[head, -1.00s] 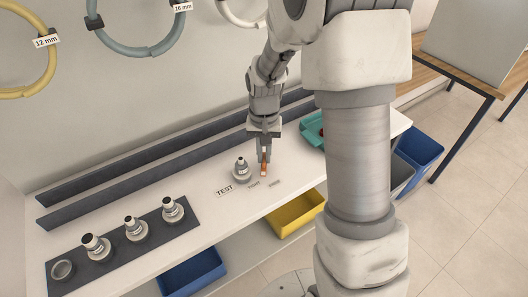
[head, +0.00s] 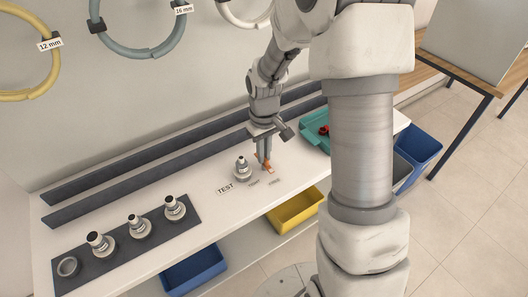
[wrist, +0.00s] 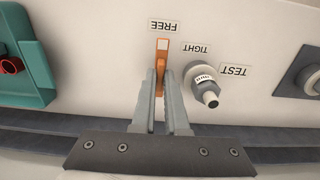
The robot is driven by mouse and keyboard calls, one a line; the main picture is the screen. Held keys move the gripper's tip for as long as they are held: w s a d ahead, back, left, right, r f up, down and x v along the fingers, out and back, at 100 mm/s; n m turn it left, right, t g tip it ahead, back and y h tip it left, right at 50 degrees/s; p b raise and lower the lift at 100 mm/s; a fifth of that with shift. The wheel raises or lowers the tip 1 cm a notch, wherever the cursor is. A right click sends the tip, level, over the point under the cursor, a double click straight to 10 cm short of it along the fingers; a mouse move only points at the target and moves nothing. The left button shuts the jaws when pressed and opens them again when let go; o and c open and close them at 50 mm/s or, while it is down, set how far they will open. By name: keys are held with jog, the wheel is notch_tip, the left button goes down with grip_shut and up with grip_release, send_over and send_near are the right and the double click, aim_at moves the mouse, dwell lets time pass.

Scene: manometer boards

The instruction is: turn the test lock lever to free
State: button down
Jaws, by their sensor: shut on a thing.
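The test lock lever (head: 269,168) is orange with a pale tip and stands on the white bench right of the test fitting (head: 242,170). In the wrist view the lever (wrist: 161,58) points at the FREE label (wrist: 163,26), with the TIGHT label (wrist: 196,48) off to its right. My gripper (head: 265,160) reaches down onto the lever. In the wrist view its two fingers (wrist: 161,80) are shut on the lever, one on each side. The lever's pivot is hidden between the fingers.
The grey and white test fitting (wrist: 205,85) stands close beside my fingers, by the TEST label (wrist: 236,71). A teal tray (head: 315,128) with red parts lies to the right. A dark strip (head: 100,260) with several fittings lies at the left.

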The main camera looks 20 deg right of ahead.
dwell(0.4)
jog(key=c, duration=0.9)
grip_release()
jog(key=shift+c, duration=0.2)
notch_tip(320, 180, up, 18)
jog(key=p, duration=0.3)
jog(key=shift+f, duration=0.25)
jog(key=s+r+m+t+p, duration=0.1)
jog(key=s+r+t+p, duration=0.1)
jog(key=s+r, duration=0.5)
jog(key=s+r+m+t+p, duration=0.2)
jog(key=s+r, duration=0.5)
jog(key=s, duration=0.5)
jog(key=shift+s+r+m+t+p, duration=0.15)
jog(key=shift+s+m+t+p, duration=0.2)
jog(key=shift+t+p, duration=0.5)
